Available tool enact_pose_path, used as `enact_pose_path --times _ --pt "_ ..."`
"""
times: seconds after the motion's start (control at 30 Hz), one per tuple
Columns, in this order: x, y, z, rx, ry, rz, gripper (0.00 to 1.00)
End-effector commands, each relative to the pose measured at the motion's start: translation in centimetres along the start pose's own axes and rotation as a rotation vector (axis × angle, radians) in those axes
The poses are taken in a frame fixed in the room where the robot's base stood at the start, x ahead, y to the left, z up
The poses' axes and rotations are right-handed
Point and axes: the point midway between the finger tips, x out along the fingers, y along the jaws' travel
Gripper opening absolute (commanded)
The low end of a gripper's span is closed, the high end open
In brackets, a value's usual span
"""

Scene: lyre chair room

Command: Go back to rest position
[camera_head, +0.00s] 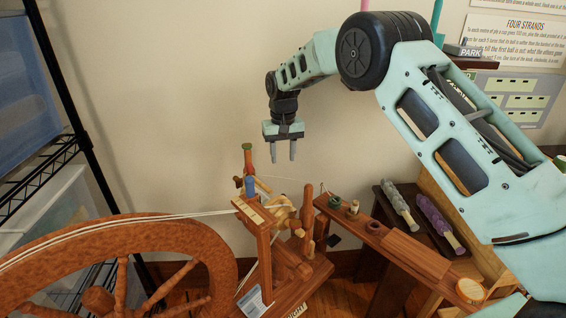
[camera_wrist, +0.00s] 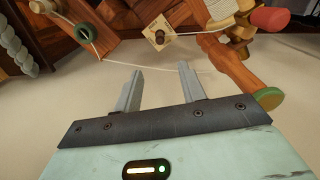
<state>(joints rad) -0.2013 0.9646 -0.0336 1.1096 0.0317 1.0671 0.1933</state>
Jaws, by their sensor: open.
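My gripper (camera_head: 284,151) hangs with its two fingers pointing down in front of the pale wall, above the spinning wheel's flyer end in the head view. Its jaws are open and nothing is between them. In the wrist view my gripper (camera_wrist: 157,80) shows two parted grey fingers, with the wooden parts beyond them. The spinning wheel (camera_head: 120,225) stands at the lower left, with a white cord running over its rim. Its upright parts carry a green-topped post (camera_head: 247,150) and a blue piece (camera_head: 250,186).
A wooden bench (camera_head: 390,240) to the right holds a green ring (camera_head: 334,202) and a small spool (camera_head: 353,209). Two yarn-wrapped rods (camera_head: 400,205) lie beside it. A shelf rack with bins (camera_head: 28,80) stands at the left. The wall area around my gripper is clear.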

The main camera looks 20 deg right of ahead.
Motion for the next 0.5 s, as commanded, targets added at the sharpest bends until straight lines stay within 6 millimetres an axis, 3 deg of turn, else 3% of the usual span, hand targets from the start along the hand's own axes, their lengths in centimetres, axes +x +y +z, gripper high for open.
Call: enact_pose_path --times 0.33,0.43,0.5 --pt "-0.3 -0.1 0.1 -0.001 0.0 -0.001 0.41" --pt "-1.8 -1.0 1.2 -0.02 -0.001 -0.015 0.41" --pt "-3.9 -2.4 2.9 -0.049 -0.003 -0.036 0.41"
